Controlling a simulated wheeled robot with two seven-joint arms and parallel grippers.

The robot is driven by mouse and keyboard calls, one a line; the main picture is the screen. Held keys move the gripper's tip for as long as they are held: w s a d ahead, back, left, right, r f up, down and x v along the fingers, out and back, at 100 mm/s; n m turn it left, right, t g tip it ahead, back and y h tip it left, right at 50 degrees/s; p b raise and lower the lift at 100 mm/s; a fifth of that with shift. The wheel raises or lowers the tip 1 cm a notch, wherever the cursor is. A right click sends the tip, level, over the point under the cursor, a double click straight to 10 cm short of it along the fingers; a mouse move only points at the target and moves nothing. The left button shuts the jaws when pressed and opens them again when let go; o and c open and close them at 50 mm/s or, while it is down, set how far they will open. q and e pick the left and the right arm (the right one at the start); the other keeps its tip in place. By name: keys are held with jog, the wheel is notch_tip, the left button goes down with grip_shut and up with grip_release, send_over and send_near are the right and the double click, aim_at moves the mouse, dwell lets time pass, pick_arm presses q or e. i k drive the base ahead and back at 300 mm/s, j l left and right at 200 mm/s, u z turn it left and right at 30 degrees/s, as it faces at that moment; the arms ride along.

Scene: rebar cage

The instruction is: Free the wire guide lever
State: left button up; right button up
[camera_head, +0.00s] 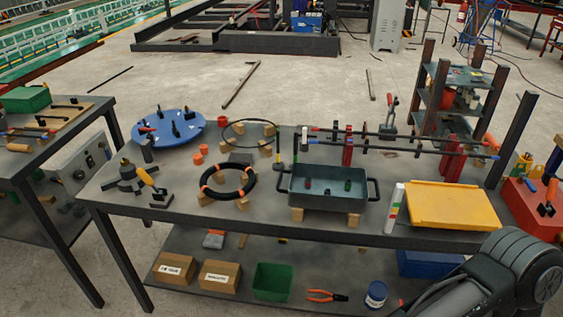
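Several levers stand on the dark workbench (265,222), and I cannot tell for sure which is the wire guide lever. One device at the bench's left end has a black base and a lever with a yellow-orange grip (147,177), tilted. Another upright lever with a red tip (392,110) stands at the back of the bench, beside long horizontal bars (400,137). A black coil with orange bands (207,190) lies on wooden blocks near the first device. My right arm shows at the lower right, but its gripper is not visible. My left gripper is out of view.
A blue disc (190,125) with black parts, a thin ring (229,127), a dark tray (310,195) and a yellow panel (455,205) crowd the bench. Boxes and a green bin (272,282) fill the lower shelf. A side table (60,133) stands left.

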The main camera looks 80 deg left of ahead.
aim_at(141, 171)
jog(key=u, duration=3.8)
